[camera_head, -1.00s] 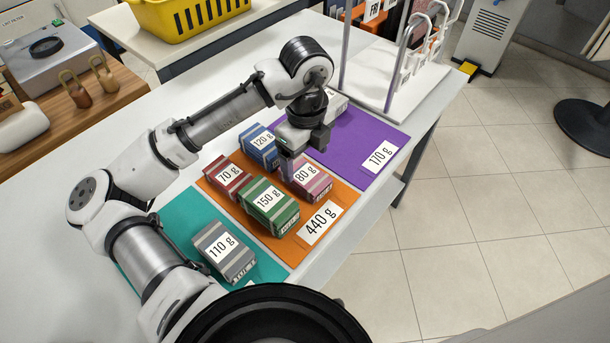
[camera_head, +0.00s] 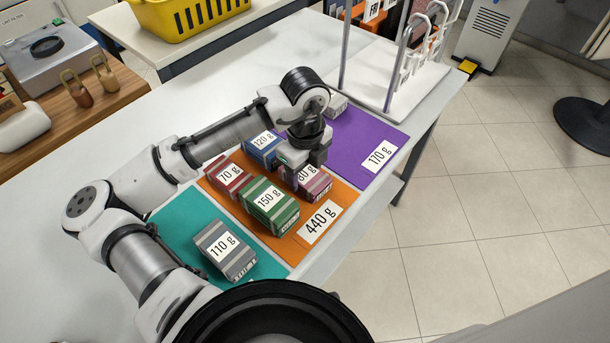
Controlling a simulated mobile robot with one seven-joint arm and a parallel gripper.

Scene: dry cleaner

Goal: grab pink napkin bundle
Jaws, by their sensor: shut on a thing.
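The pink napkin bundle (camera_head: 318,190), a striped block labelled 80 g, sits at the right back of the orange mat (camera_head: 345,199). My gripper (camera_head: 301,173) is down over it from above, with its fingers shut on the bundle. The fingers and wrist hide part of its top and label. The bundle appears to rest on the mat, though I cannot see its underside.
Close around it are the blue 120 g bundle (camera_head: 262,146), the red 70 g bundle (camera_head: 228,175) and the green 150 g bundle (camera_head: 270,205). A grey 110 g bundle (camera_head: 225,250) lies on the teal mat (camera_head: 176,222). The purple mat (camera_head: 352,142) has clear room.

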